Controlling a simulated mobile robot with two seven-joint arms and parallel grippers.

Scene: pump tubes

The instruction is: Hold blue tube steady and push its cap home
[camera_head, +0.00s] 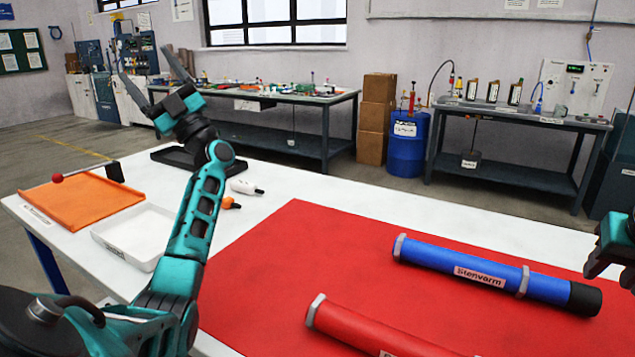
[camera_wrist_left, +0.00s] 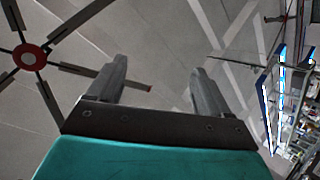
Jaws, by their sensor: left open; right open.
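My left gripper (camera_head: 155,72) is raised over the left part of the table, open and empty, away from the tube. Its two fingers also show apart in the left wrist view (camera_wrist_left: 158,85), with the ceiling beyond. My right gripper (camera_head: 610,262) is partly in view at the right edge, open, above and right of the cap end.
A red tube (camera_head: 375,333) lies on the mat in front of the blue one, cut by the frame. An orange tray (camera_head: 82,203), a white tray (camera_head: 132,237) and small white (camera_head: 243,187) and orange items (camera_head: 229,203) stand at the left. The mat's back left is clear.

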